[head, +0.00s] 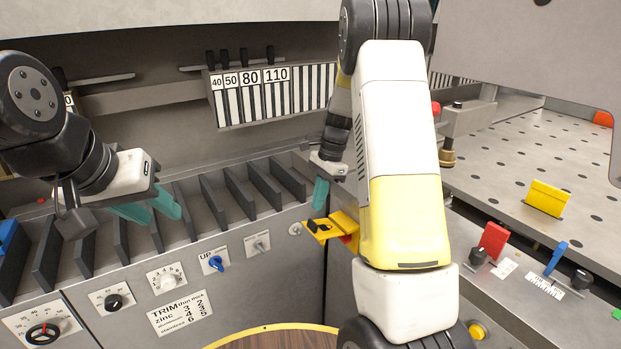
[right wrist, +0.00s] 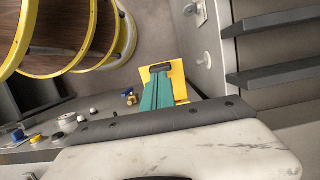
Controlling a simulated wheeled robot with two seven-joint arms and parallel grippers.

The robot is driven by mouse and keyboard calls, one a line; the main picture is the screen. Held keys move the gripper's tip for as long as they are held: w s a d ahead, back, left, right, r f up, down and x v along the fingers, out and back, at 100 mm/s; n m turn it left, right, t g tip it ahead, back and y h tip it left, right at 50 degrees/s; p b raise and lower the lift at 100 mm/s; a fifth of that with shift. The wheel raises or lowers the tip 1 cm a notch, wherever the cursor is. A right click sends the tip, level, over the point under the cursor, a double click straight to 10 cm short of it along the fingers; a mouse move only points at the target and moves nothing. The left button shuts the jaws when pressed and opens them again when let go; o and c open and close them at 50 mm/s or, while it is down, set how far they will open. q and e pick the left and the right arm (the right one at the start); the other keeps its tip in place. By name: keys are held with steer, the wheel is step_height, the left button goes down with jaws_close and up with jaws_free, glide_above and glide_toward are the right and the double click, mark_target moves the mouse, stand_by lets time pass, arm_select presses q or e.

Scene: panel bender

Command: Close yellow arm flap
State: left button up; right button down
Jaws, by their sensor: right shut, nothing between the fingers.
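A yellow flap (head: 322,229) with a black handle-like part sits at the inner corner of the machine front, partly hidden behind my right arm. In the right wrist view the yellow flap (right wrist: 180,80) lies beyond my right fingertips, with its black part at the tips. My right gripper (head: 320,195) is shut and empty, pointing down just above the flap in the head view. Its teal fingers (right wrist: 157,92) are together in the right wrist view; I cannot tell whether they touch the flap. My left gripper (head: 150,208) is open and empty over the grey slotted rack.
The slotted rack (head: 209,203) runs along the left, above a panel with knobs and a blue switch (head: 215,263). At right, a perforated table (head: 545,140) carries a yellow block (head: 547,198), and red (head: 493,241) and blue levers stand in front. A yellow-rimmed wooden round (head: 275,338) is below.

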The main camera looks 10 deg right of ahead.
mark_target(313, 222)
steer(key=shift+x, duration=2.05)
